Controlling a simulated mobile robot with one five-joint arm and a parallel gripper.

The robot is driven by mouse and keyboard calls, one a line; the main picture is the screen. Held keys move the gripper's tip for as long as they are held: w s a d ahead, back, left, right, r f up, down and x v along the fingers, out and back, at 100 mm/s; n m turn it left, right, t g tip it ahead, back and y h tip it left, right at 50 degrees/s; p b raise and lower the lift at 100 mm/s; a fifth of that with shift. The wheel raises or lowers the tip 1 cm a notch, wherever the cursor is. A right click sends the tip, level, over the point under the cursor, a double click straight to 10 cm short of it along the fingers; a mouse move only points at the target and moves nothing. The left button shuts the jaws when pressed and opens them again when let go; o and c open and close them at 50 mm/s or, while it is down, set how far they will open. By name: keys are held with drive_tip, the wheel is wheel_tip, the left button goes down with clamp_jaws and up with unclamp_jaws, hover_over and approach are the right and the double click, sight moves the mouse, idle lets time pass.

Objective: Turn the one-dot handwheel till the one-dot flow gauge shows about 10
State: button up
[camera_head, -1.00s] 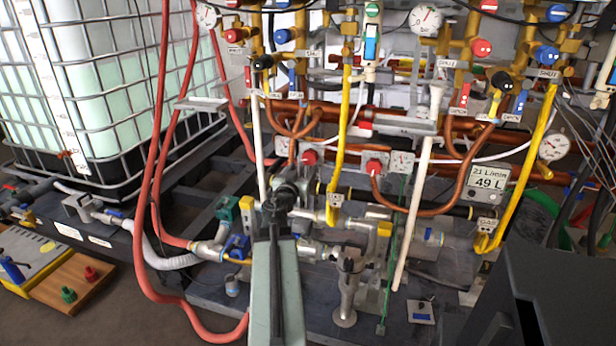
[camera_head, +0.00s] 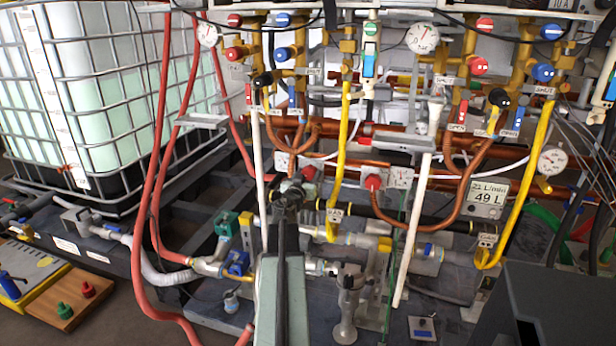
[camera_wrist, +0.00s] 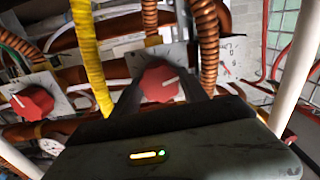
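Two red handwheels sit on white plates in the head view, a left one (camera_head: 309,173) and a right one (camera_head: 373,182). Each has a small dial beside it, the left dial (camera_head: 283,161) and the right dial (camera_head: 401,178). Their dots and needle readings are too small to read. My gripper (camera_head: 292,186) is at the left handwheel and partly covers it. In the wrist view my open fingers (camera_wrist: 160,92) flank this red handwheel (camera_wrist: 160,82), which has a white mark; contact cannot be told. The other handwheel (camera_wrist: 32,103) shows at the left there.
A yellow hose (camera_head: 342,150) hangs between the handwheels, and a white pipe (camera_head: 258,165) stands left of my gripper. Red hoses (camera_head: 160,170) and a caged tank (camera_head: 90,100) are at the left.

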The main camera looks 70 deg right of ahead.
drive_tip(key=c, duration=0.4)
drive_tip(key=n, duration=0.4)
drive_tip(key=shift+n, duration=0.4)
drive_tip(key=o, duration=1.1)
drive_tip(key=a, duration=0.8)
drive_tip(key=shift+s, duration=0.2)
